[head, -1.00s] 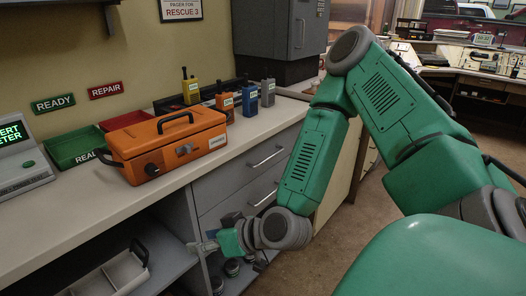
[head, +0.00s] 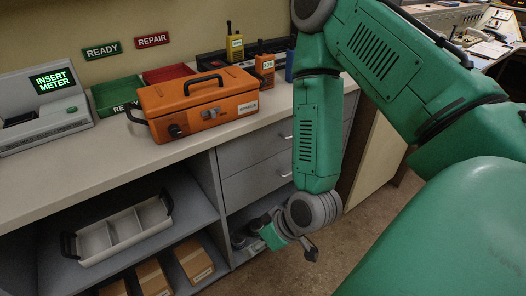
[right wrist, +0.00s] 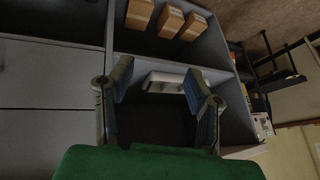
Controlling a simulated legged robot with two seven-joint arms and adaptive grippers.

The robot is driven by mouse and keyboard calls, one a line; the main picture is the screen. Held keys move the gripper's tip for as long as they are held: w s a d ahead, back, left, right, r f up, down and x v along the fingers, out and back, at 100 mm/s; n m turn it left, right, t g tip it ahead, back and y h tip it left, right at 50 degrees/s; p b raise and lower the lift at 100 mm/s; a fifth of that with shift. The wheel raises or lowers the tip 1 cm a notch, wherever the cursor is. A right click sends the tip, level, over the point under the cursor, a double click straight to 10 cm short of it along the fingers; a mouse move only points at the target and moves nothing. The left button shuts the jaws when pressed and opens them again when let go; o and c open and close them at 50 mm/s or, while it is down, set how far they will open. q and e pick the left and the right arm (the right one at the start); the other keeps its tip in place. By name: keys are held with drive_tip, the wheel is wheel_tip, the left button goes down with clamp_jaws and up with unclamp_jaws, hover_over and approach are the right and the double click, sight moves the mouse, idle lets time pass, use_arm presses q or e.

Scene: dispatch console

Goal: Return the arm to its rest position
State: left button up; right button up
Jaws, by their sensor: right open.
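My right arm is green and reaches down in front of the counter in the head view. Its gripper (head: 291,241) hangs low before the drawers and the open shelf, clear of the counter top. In the right wrist view the two fingers of this gripper (right wrist: 160,98) stand apart with nothing between them. Beyond them a white tray (right wrist: 165,82) and the shelf show. The left gripper is in no view.
An orange case (head: 195,108) sits on the counter (head: 60,190), beside a green tray (head: 117,92) and a grey meter unit (head: 45,112). Several radios (head: 235,45) stand behind. A divided white tray (head: 125,233) and boxes (head: 193,262) lie on shelves below. Open floor lies right.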

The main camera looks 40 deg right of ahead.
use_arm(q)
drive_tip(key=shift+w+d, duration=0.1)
use_arm(e)
drive_tip(key=s+d+f+g+h, duration=0.1)
drive_tip(key=s+f+g+h, duration=0.2)
drive_tip(key=s+f, duration=0.4)
drive_tip(key=shift+s+d+g, duration=0.4)
drive_tip(key=shift+s+g, duration=0.5)
drive_tip(key=shift+s, duration=1.3)
drive_tip(key=shift+d, duration=0.1)
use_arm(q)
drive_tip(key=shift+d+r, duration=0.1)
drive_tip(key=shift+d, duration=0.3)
use_arm(e)
drive_tip(key=shift+d+f, duration=0.15)
drive_tip(key=shift+d, duration=0.2)
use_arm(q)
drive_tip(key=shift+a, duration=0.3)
use_arm(e)
drive_tip(key=shift+a, duration=0.3)
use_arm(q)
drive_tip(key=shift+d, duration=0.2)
use_arm(e)
drive_tip(key=shift+d, duration=0.2)
